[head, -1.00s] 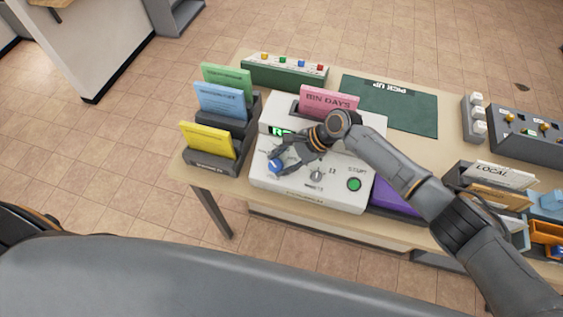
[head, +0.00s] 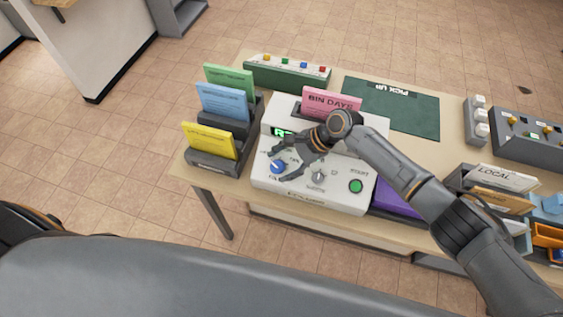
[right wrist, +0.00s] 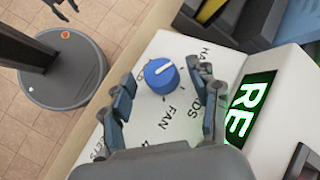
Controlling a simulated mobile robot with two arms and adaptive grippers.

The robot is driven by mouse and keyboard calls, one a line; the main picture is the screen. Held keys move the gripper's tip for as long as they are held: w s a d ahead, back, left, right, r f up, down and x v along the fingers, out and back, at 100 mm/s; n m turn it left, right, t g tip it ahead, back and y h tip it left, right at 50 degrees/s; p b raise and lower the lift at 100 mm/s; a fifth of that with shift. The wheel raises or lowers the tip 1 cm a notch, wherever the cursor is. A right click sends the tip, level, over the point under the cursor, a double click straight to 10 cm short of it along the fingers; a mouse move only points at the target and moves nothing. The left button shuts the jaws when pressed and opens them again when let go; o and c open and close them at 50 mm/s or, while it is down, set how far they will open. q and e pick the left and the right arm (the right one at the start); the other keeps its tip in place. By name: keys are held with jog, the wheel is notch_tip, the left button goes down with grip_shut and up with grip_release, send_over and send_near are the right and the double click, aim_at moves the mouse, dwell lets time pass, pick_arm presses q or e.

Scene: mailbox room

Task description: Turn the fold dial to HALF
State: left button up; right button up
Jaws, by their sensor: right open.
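The fold dial is a round blue knob (head: 277,167) at the front left of the white machine (head: 330,196). In the right wrist view the dial (right wrist: 161,75) has a short white mark slanting toward the partly hidden label starting "HA". "FAN" and a label ending in "DS" are also printed around it. My right gripper (head: 278,166) is open. Its fingers (right wrist: 164,88) lie on either side of the dial, apart from each other. Whether they touch it I cannot tell. A dark claw at the top left of the wrist view may be my left gripper (right wrist: 57,8).
The machine has a green display (right wrist: 240,118), a small grey knob (head: 318,177) and a green START button (head: 355,186). A card rack (head: 215,165) stands close on the left. A pink BIN DAYS card (head: 330,101) stands behind. A purple item (head: 398,200) lies right.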

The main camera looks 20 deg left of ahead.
jog(key=v, duration=1.1)
jog(key=shift+d+r, duration=0.25)
jog(key=shift+r, duration=0.05)
jog(key=shift+s, duration=0.1)
